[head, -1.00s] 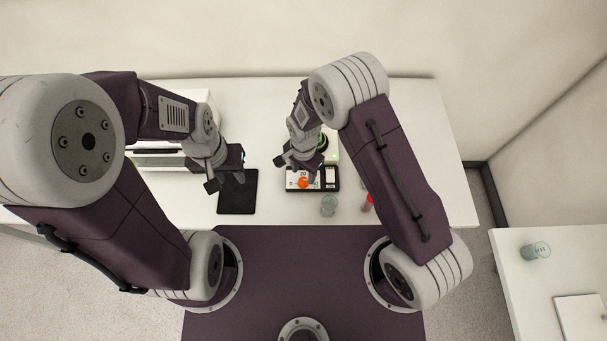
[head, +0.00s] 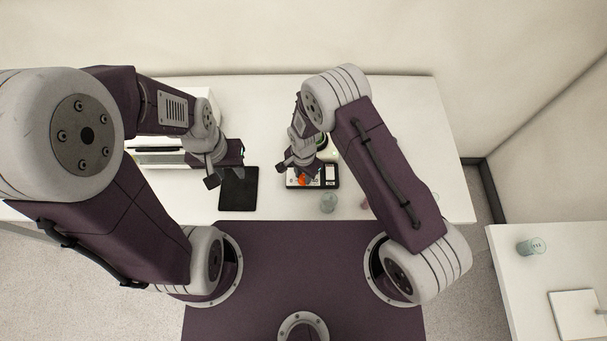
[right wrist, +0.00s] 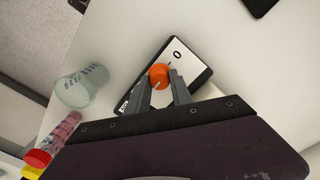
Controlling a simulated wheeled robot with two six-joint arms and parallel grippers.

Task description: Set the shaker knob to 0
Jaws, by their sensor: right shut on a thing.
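The shaker (head: 331,182) is a small dark-edged box with a pale top on the table. Its orange knob (head: 302,180) is partly covered by my right gripper (head: 300,168) in the head view. In the right wrist view, the fingers of my right gripper (right wrist: 165,86) are shut on the orange knob (right wrist: 159,74), one on each side. A printed 0 shows on the shaker's pale face (right wrist: 178,47) beyond the knob. A small pale mark shows on the knob, but its exact heading is unclear. My left gripper (head: 226,168) hangs near the black pad, away from the shaker; its opening is unclear.
A black pad (head: 238,190) lies left of the shaker. A side table (head: 520,285) at right holds another beaker (head: 531,246).

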